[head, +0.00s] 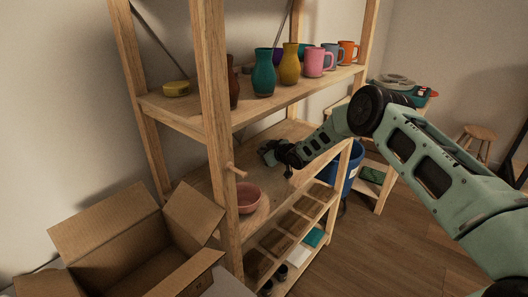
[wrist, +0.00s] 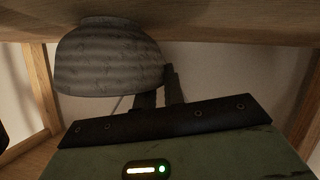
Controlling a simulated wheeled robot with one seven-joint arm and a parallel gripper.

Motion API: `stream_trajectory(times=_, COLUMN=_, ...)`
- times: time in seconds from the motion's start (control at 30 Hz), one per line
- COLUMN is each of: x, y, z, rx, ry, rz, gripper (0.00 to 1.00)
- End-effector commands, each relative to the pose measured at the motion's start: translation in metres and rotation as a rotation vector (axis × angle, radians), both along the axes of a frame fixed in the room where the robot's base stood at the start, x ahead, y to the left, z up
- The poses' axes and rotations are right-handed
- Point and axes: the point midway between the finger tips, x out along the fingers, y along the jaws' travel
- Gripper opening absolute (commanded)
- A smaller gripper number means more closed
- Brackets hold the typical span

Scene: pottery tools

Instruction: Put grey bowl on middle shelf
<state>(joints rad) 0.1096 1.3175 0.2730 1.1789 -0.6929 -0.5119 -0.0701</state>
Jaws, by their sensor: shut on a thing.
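The grey bowl (wrist: 108,62) is ribbed and fills the upper left of the wrist view, which looks upside down. Its narrow base is at the wooden shelf surface at the top of that picture; I cannot tell whether it rests there or hovers just above. My gripper (wrist: 163,88) is shut on the bowl's wall near the rim, at its right side in that view. In the head view my gripper (head: 270,153) reaches over the middle shelf (head: 205,178), and the grey bowl cannot be clearly made out there.
A pink bowl (head: 246,197) stands on the middle shelf near the front post (head: 217,130). The upper shelf (head: 200,112) holds several vases and mugs above my gripper. A slatted lower rack (head: 295,230) and an open cardboard box (head: 120,245) are below and in front.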

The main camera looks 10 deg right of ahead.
Motion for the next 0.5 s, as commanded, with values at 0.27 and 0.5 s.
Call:
stream_trajectory(times=0.27, x=0.0000, y=-0.0001, z=-0.0015, rx=0.000, ry=0.001, rz=0.000, gripper=0.33)
stream_trajectory(times=0.5, x=0.0000, y=-0.0002, z=0.0014, rx=0.000, ry=0.000, rz=0.000, gripper=0.33)
